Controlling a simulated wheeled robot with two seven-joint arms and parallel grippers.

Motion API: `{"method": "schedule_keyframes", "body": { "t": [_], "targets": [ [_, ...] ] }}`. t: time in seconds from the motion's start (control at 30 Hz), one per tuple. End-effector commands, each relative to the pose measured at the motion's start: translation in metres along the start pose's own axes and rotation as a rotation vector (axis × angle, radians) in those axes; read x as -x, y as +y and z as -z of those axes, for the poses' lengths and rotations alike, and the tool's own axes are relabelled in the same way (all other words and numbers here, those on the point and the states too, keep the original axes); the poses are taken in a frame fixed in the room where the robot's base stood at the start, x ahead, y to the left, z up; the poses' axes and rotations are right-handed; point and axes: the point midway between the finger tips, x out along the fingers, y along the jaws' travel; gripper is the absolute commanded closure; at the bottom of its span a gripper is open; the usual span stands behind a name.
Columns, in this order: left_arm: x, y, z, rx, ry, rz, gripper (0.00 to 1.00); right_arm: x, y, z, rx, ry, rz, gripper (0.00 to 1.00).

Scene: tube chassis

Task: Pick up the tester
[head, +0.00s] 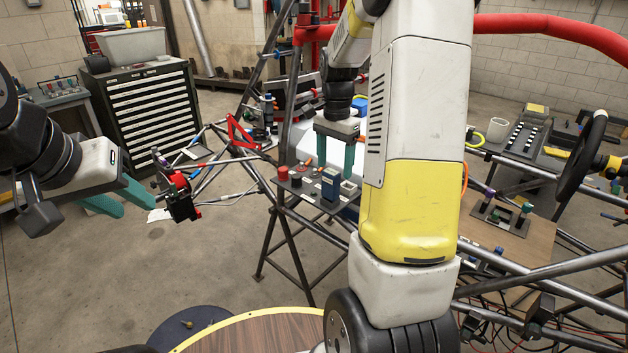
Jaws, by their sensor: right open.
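Beside the box are a red round part (283,173) and a white open container (349,188). Chassis tubes (560,262) run around the stand. A red and black part (180,196) is near my left gripper. My right arm hides the area right of the stand.

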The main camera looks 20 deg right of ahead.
Motion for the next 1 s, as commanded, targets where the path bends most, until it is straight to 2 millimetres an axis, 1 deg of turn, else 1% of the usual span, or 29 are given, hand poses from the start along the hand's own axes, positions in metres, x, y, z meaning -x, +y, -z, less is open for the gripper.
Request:
{"method": "schedule_keyframes", "body": {
  "t": [0.03, 0.17, 0.27, 0.4, 0.5, 0.6, 0.8, 0.83, 0.9, 0.97, 1.0],
  "targets": [
    [0.0, 0.0, 0.0, 0.0, 0.0, 0.0, 0.64, -0.007, 0.001, 0.0, -0.002, -0.003, -0.005, 0.33],
    [0.0, 0.0, 0.0, 0.0, 0.0, 0.0, 0.64, -0.021, 0.0, -0.001, -0.001, -0.003, -0.004, 0.33],
    [0.0, 0.0, 0.0, 0.0, 0.0, 0.0, 0.64, -0.033, -0.003, -0.001, 0.0, -0.003, -0.004, 0.33],
    [0.0, 0.0, 0.0, 0.0, 0.0, 0.0, 0.64, -0.055, -0.008, -0.003, 0.001, -0.003, -0.005, 0.33],
    [0.0, 0.0, 0.0, 0.0, 0.0, 0.0, 0.64, -0.067, -0.007, -0.002, 0.0, -0.001, -0.003, 0.33],
    [0.0, 0.0, 0.0, 0.0, 0.0, 0.0, 0.64, -0.073, -0.007, -0.002, 0.001, 0.0, -0.002, 0.33],
    [0.0, 0.0, 0.0, 0.0, 0.0, 0.0, 0.64, -0.073, -0.008, -0.002, 0.001, 0.0, -0.001, 0.33],
    [0.0, 0.0, 0.0, 0.0, 0.0, 0.0, 0.64, -0.073, -0.008, -0.002, 0.001, 0.0, -0.001, 0.35],
    [0.0, 0.0, 0.0, 0.0, 0.0, 0.0, 0.64, -0.073, -0.008, -0.002, 0.001, 0.0, -0.001, 0.48],
    [0.0, 0.0, 0.0, 0.0, 0.0, 0.0, 0.64, -0.073, -0.008, -0.002, 0.001, 0.0, -0.001, 0.6],
    [0.0, 0.0, 0.0, 0.0, 0.0, 0.0, 0.64, -0.073, -0.008, -0.002, 0.001, 0.0, -0.001, 0.68]
  ]
}}
